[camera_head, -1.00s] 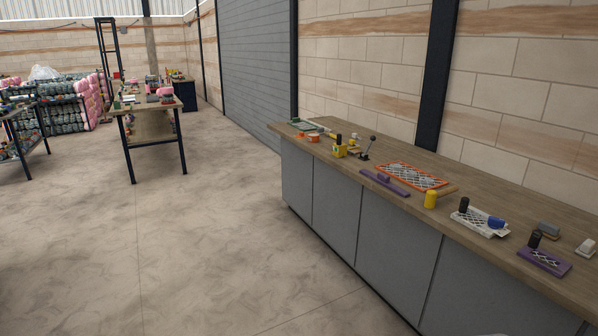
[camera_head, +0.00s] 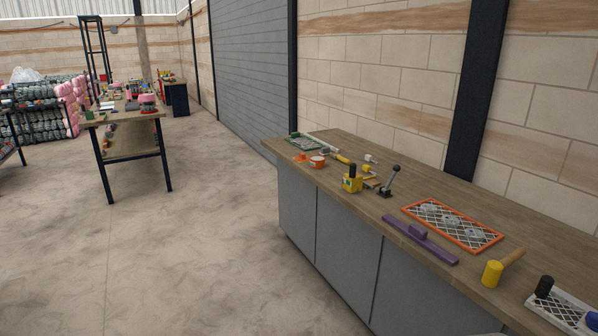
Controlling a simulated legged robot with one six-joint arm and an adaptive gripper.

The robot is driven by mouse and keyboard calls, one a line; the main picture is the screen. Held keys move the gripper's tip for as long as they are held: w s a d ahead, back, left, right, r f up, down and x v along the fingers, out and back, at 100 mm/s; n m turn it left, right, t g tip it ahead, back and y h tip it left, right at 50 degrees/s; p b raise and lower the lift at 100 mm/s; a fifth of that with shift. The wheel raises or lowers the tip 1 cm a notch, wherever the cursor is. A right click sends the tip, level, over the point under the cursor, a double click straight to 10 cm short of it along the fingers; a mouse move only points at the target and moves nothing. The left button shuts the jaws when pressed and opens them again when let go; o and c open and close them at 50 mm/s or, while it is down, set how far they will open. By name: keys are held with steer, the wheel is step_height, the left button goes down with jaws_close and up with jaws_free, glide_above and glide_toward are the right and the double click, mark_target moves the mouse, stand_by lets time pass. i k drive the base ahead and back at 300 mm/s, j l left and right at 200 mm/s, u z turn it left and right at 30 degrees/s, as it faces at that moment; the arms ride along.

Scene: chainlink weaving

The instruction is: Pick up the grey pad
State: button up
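I cannot make out a grey pad for certain in the current view. A small grey item (camera_head: 131,104) lies on the far worktable, too small to identify. On the long bench (camera_head: 345,160) at the right are an orange-framed mesh panel (camera_head: 452,224), a purple float-like tool (camera_head: 419,238), a yellow-headed mallet (camera_head: 493,273), a yellow block with a black knob (camera_head: 352,180) and a lever tool (camera_head: 389,181). My gripper is not in view.
A worktable (camera_head: 120,117) with a lower shelf stands at the far left. Stacked mesh rolls (camera_head: 40,122) with pink ones lie behind. A white tray with a black handle (camera_head: 556,306) is at lower right. The concrete floor (camera_head: 200,250) between is clear.

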mark_target(325, 151)
steer(key=i+j+z, duration=0.1)
steer(key=i, duration=1.6)
steer(key=i+z, duration=0.1)
steer(key=z, duration=0.25)
steer(key=j+z, duration=0.15)
steer(key=z, duration=0.2)
steer(key=i+j+z, duration=0.15)
steer(key=z, duration=0.15)
steer(key=i+j+z, duration=0.2)
steer(key=j, duration=0.2)
steer(key=i+j+z, duration=0.2)
steer(key=j, duration=0.25)
steer(key=j+z, duration=0.25)
steer(key=j, duration=0.2)
steer(key=i+j+z, duration=0.2)
steer(key=j, duration=0.25)
steer(key=i+j, duration=0.1)
steer(key=j, duration=0.7)
steer(key=i+j, duration=0.1)
steer(key=j, duration=0.7)
steer(key=i+j+z, duration=0.1)
steer(key=j, duration=0.7)
steer(key=i+j, duration=0.1)
steer(key=j, duration=0.7)
